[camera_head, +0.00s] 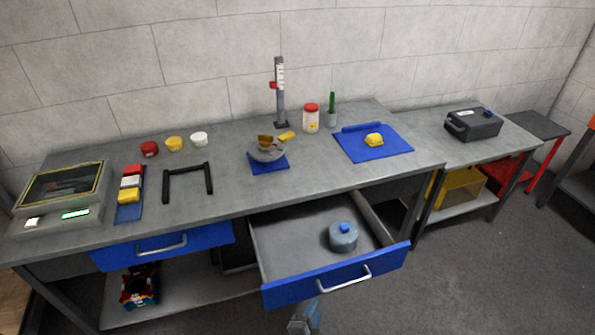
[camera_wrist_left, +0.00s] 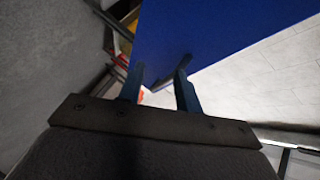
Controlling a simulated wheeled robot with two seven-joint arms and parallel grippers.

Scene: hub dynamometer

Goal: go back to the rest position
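My left gripper (camera_head: 304,318) shows at the bottom edge of the head view, low in front of the open drawer (camera_head: 318,283). In the left wrist view its two fingers (camera_wrist_left: 160,72) are apart with nothing between them. A blue panel (camera_wrist_left: 205,30), which looks like the drawer front, lies beyond the fingertips; I cannot tell the exact gap. The drawer is pulled out and holds a grey-blue round weight (camera_head: 343,238) with a blue knob. My right gripper is not in view.
The workbench (camera_head: 225,200) carries a scale (camera_head: 62,200), a black frame (camera_head: 188,182), a gauge stand (camera_head: 280,95), a jar (camera_head: 311,118) and a blue mat (camera_head: 350,150). A closed blue drawer (camera_head: 165,245) is at left. Open floor (camera_head: 470,270) lies to the right.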

